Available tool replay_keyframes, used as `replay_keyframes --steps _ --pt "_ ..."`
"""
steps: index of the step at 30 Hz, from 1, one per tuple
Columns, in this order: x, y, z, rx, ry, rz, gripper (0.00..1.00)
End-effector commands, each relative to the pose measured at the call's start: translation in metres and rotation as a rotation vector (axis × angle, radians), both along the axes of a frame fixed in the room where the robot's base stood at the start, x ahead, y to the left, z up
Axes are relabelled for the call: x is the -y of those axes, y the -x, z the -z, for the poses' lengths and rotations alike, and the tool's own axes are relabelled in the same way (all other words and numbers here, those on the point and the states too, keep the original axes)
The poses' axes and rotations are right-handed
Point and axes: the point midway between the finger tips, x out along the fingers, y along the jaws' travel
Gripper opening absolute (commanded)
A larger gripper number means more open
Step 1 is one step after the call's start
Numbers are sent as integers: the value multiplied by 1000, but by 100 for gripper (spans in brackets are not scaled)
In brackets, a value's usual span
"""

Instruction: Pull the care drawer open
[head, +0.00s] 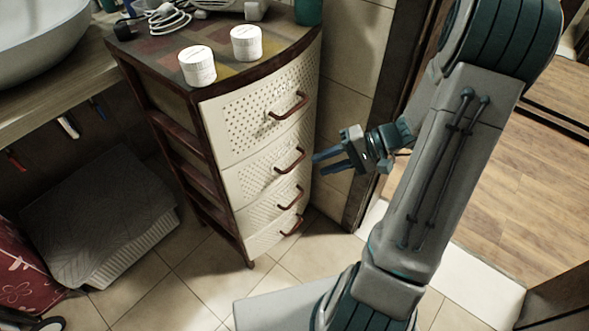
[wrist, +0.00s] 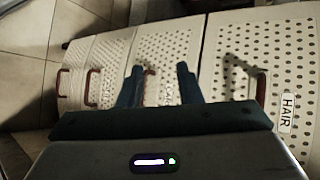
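A cabinet of cream perforated drawers in a dark wooden frame (head: 207,138) stands in the middle of the head view, with all drawers appearing closed. The top drawer (head: 245,122) has large holes and a brown handle; in the wrist view its label (wrist: 287,112) reads HAIR. I cannot read a care label on any drawer. The second drawer (head: 257,176) has a brown bar handle (head: 290,160). My gripper (head: 318,162) is open and empty, a short way in front of that handle. In the wrist view the handle (wrist: 150,82) shows between my two fingers (wrist: 160,84).
Two white lidded jars (head: 197,66) (head: 246,42) and a white cable (head: 165,17) lie on the cabinet top. A grey folded cloth on a basket (head: 95,215) is at the left. A dark door frame (head: 380,110) is right of the cabinet. Tiled floor in front looks clear.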

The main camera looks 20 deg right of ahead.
Motion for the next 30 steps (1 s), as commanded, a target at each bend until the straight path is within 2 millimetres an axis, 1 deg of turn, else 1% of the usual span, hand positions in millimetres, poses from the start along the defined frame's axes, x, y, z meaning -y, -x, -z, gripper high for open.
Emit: replay_keyframes --steps 1,3,6,10,14,17,20,30 --pt "13 -6 28 23 -59 57 32" --pt "27 -15 46 71 -125 126 32" --pt "46 -25 66 132 -191 210 32" --pt "62 -31 81 185 -235 283 32" --pt "65 -35 85 205 -250 309 32" --pt "57 -40 87 208 -251 309 32" --pt "42 -48 90 206 -251 306 32" --pt "-18 -85 104 206 -249 306 32"
